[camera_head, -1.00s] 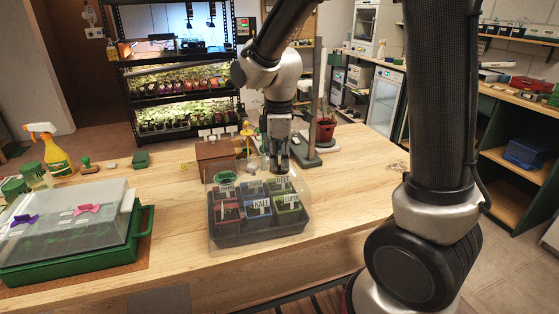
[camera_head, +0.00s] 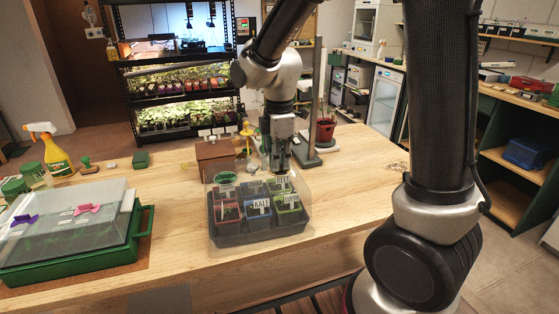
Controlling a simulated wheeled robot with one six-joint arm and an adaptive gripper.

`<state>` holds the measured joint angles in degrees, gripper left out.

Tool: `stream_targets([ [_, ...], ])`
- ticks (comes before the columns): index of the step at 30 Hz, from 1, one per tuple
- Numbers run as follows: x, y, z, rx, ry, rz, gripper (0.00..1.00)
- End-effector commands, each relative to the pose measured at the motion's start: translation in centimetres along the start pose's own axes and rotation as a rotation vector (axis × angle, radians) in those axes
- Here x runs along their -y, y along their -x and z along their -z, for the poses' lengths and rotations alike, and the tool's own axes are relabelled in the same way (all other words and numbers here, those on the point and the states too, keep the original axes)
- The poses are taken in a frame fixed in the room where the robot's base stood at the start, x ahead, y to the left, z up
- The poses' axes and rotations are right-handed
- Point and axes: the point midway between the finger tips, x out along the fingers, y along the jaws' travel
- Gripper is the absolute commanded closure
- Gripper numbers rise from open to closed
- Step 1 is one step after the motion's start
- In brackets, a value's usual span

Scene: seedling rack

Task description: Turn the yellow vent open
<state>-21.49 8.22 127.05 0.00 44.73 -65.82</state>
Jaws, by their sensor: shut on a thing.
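A clear-domed tray (camera_head: 258,238) with several labelled pots stands on the wooden bench near the middle. A green round vent (camera_head: 225,178) shows at the left of its dome. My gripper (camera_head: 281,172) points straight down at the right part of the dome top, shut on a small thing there. That thing sits where a vent would be, but my fingers hide it, so neither its yellow colour nor its angle can be made out.
A green tray (camera_head: 130,250) with a clear lid and purple and pink vents stands at the left. A brown box (camera_head: 215,160), a yellow stand-like item (camera_head: 246,132) and a potted plant (camera_head: 326,130) stand behind the domed tray. The bench right of it is clear.

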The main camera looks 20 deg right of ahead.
Motion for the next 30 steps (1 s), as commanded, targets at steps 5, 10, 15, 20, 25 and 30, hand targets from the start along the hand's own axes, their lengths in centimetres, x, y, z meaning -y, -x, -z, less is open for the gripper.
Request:
stream_targets([
  [5,0.0,0.0,0.0,0.0,0.0,0.0,0.76],
  [10,0.0,0.0,0.0,0.0,-0.001,0.0,0.71],
  [15,0.0,0.1,0.0,0.0,-0.001,-0.001,0.71],
  [20,-0.1,1.7,0.1,-0.002,-0.001,-0.004,0.71],
  [25,-0.1,5.4,0.1,-0.002,-0.001,-0.005,0.71],
  [30,-0.1,9.0,0.0,-0.002,-0.001,-0.003,0.71],
])
